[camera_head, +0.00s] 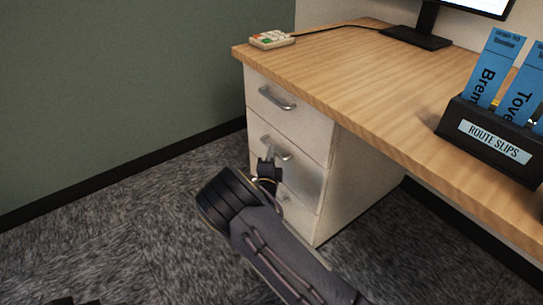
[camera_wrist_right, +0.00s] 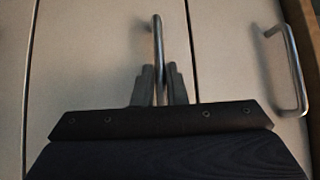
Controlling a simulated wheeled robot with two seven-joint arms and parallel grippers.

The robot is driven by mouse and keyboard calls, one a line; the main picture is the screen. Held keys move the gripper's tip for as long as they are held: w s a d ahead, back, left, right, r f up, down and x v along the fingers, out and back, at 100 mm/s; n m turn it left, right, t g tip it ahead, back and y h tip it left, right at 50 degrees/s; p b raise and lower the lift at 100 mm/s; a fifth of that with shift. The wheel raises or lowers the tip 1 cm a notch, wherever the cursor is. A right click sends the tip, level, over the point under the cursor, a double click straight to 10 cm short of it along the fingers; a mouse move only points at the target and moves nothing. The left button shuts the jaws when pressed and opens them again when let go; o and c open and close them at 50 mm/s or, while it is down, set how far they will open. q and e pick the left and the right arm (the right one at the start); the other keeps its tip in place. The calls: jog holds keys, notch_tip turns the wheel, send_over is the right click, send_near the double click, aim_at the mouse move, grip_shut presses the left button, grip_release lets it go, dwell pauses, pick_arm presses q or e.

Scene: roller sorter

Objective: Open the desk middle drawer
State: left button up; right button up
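The desk's white drawer unit stands under the left end of the wooden desktop. Its middle drawer (camera_head: 304,180) looks flush with the unit, with a metal bar handle (camera_head: 277,148). My right gripper (camera_head: 268,163) is at this handle, partly hiding the drawer front. In the right wrist view, the handle (camera_wrist_right: 157,40) passes between the two fingers (camera_wrist_right: 159,85), which sit close on both sides of it. The top drawer (camera_head: 300,115) is closed. The lowest drawer is partly hidden by my right arm.
Another drawer handle (camera_wrist_right: 290,70) shows at the right in the wrist view. On the desktop (camera_head: 340,75) are a small keypad (camera_head: 271,39), a monitor stand (camera_head: 415,37) and a black route slips holder (camera_head: 490,140). A green wall (camera_head: 120,80) stands left; the carpet before the drawers is clear.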

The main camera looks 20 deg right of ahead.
grip_shut()
jog(key=s+a+p, duration=0.1)
jog(key=s+a, duration=0.2)
jog(key=a, duration=0.7)
jog(key=s+a+p, duration=0.1)
jog(key=s+a, duration=0.3)
jog(key=a, duration=0.6)
jog(key=s+a+p, duration=0.1)
jog(key=s+a, duration=0.3)
jog(key=a, duration=0.6)
jog(key=shift+f, duration=0.1)
jog(key=o, duration=0.5)
grip_release()
